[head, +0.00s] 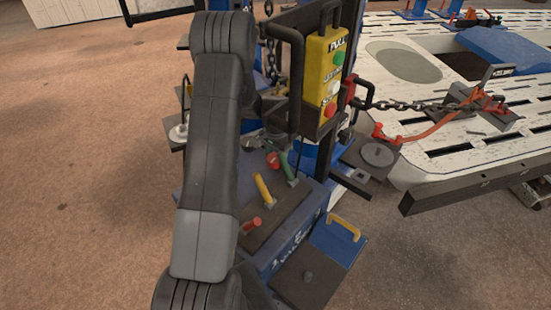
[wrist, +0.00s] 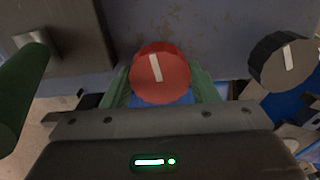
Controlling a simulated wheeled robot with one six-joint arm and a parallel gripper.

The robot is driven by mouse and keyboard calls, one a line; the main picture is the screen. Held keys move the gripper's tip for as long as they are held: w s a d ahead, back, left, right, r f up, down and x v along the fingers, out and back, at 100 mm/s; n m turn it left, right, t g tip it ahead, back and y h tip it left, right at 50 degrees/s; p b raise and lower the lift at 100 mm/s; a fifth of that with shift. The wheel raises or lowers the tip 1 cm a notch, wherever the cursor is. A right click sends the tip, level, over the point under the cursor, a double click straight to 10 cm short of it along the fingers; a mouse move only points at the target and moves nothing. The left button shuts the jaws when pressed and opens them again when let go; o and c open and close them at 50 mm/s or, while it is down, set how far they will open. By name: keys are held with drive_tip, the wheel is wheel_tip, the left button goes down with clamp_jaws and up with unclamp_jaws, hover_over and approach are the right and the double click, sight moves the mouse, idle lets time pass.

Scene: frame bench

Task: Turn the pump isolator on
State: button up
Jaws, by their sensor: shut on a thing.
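The red round knob (wrist: 160,72), which I take to be the pump isolator, sits on a grey-blue panel in the wrist view. Its white mark stands nearly upright, with the top leaning slightly left. My gripper (wrist: 163,91) is shut on it, with one greenish finger against each side. In the head view a small red round part (head: 272,161) shows beside my arm and seems to be the same knob. My fingers cannot be made out clearly there. No label for the knob is readable.
A black knob with a white mark (wrist: 284,61) is close on the right. A green lever grip (wrist: 22,90) is close on the left. The head view shows a yellow lever (head: 263,188), a red lever (head: 250,226) and a yellow button box (head: 327,75) above.

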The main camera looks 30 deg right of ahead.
idle(0.4)
drive_tip(key=o, duration=1)
